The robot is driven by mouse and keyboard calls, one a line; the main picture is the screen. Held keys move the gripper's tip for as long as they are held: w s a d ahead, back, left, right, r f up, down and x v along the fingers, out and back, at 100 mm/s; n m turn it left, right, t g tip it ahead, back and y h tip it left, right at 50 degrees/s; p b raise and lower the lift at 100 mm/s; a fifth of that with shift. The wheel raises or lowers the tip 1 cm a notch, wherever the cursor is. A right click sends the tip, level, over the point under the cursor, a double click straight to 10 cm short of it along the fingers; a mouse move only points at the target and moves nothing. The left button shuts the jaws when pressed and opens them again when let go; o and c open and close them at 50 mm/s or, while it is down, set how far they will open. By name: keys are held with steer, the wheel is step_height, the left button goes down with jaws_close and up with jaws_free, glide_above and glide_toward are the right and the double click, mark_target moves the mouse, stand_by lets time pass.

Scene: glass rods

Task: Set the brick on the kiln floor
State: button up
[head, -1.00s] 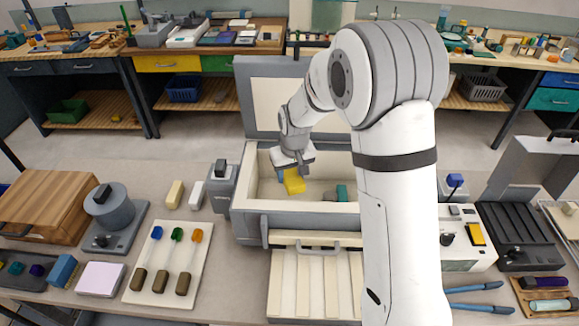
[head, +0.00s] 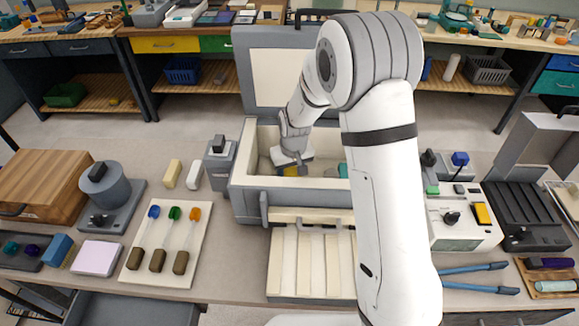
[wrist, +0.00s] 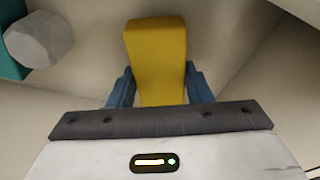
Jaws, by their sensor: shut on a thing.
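The kiln (head: 292,190) is a grey box with a pale lining and its lid (head: 275,80) stands open behind it. My gripper (head: 296,168) reaches down inside the kiln, left of its middle. It is shut on the yellow brick (head: 290,171), which is mostly hidden by the gripper and the front wall in the head view. In the wrist view the yellow brick (wrist: 158,50) stands between the two blue fingers (wrist: 158,88), sticking out past them. I cannot tell whether the brick touches the kiln floor.
A teal thing (head: 343,169) lies in the kiln to the right, partly behind my arm; it also shows in the wrist view (wrist: 12,40) beside a pale faceted piece (wrist: 45,38). Kiln walls surround the gripper closely. A board with three coloured rods (head: 168,240) lies left of the kiln.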

steer(key=shift+f+b, duration=0.5)
steer(key=shift+f, duration=0.2)
stand_by(0.3)
steer(key=shift+s+f, duration=0.1)
steer(key=shift+f, duration=0.1)
